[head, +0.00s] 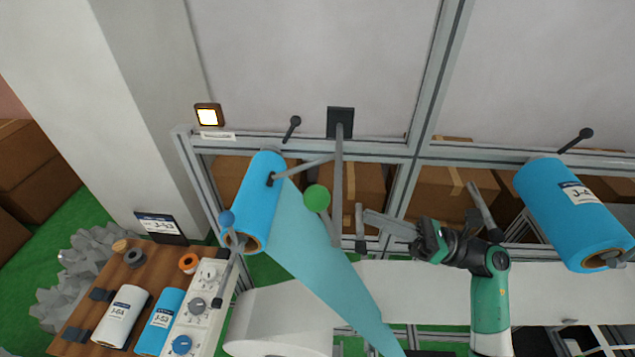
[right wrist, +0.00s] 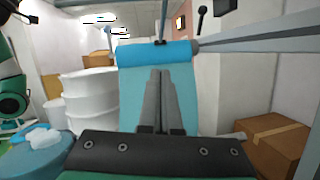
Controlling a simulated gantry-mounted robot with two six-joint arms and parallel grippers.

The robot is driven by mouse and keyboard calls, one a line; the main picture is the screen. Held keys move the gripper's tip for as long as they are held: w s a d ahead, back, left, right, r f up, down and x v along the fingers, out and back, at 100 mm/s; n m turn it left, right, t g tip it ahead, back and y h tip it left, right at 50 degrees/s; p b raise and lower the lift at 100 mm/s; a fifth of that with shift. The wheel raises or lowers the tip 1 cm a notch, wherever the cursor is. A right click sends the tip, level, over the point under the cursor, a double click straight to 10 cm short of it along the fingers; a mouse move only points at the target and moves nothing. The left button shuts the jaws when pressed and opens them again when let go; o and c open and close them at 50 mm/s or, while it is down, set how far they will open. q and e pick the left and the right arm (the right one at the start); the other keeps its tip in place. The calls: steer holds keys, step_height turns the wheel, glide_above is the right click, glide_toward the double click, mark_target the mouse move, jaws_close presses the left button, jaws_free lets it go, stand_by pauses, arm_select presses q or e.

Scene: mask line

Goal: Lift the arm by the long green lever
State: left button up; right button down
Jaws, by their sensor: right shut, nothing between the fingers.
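The green ball knob (head: 317,198) of the lever shows in the head view, in front of the hanging blue film. A grey bar (head: 338,175) runs down beside it from a dark wall bracket (head: 340,122). A thinner grey arm (head: 302,169) reaches from there to the blue roll (head: 262,185). My right gripper (head: 368,217) is shut and empty, to the right of the green knob and apart from it. In the right wrist view its fingers (right wrist: 160,76) are together, with the blue roll (right wrist: 155,53) beyond. My left gripper is not in view.
Another blue roll (head: 572,212) hangs at the right. A wooden bench (head: 88,310) with spare rolls and a dial panel (head: 200,310) stands at lower left. The metal frame (head: 420,120) crosses behind, with cardboard boxes (head: 450,195) beyond it.

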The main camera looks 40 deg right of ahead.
steer(key=d+r+p+x, duration=0.1)
steer(key=r+p+x, duration=0.2)
steer(key=x, duration=1)
steer(key=shift+p, duration=0.65)
steer(key=shift+s+f, duration=0.1)
steer(key=shift+s, duration=0.05)
